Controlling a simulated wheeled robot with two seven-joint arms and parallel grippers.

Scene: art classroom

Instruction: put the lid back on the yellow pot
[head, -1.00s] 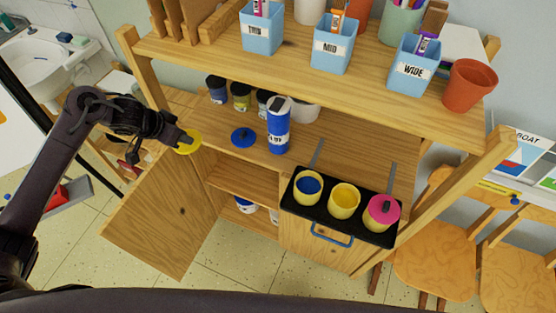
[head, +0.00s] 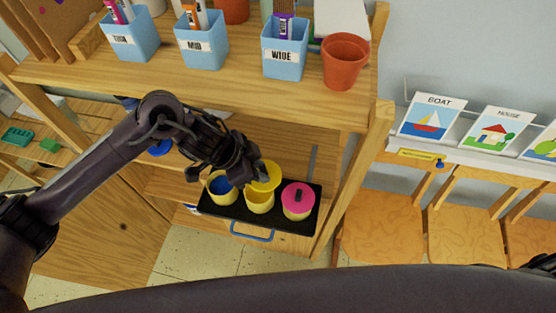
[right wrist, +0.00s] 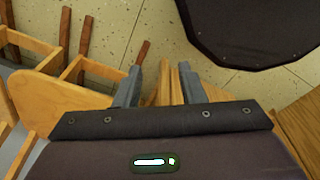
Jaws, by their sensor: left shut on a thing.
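My left gripper (head: 247,178) is shut on the yellow lid (head: 267,177), which is at the back part of the middle pot's mouth. The yellow pot (head: 260,203) stands upright in the middle of the black tray (head: 238,221). The lid hides part of its opening, and I cannot tell whether lid and rim touch. To its left is an open pot with blue inside (head: 221,190), partly behind my gripper. To its right is a pot with a pink lid (head: 298,196). My right gripper (right wrist: 158,84) is open and empty in the right wrist view.
A wooden shelf (head: 300,105) above holds blue cups, including one marked WIDE (head: 284,58), and a terracotta pot (head: 345,62). A wooden post (head: 355,175) stands right of the tray. Wooden chairs (head: 385,232) stand further right.

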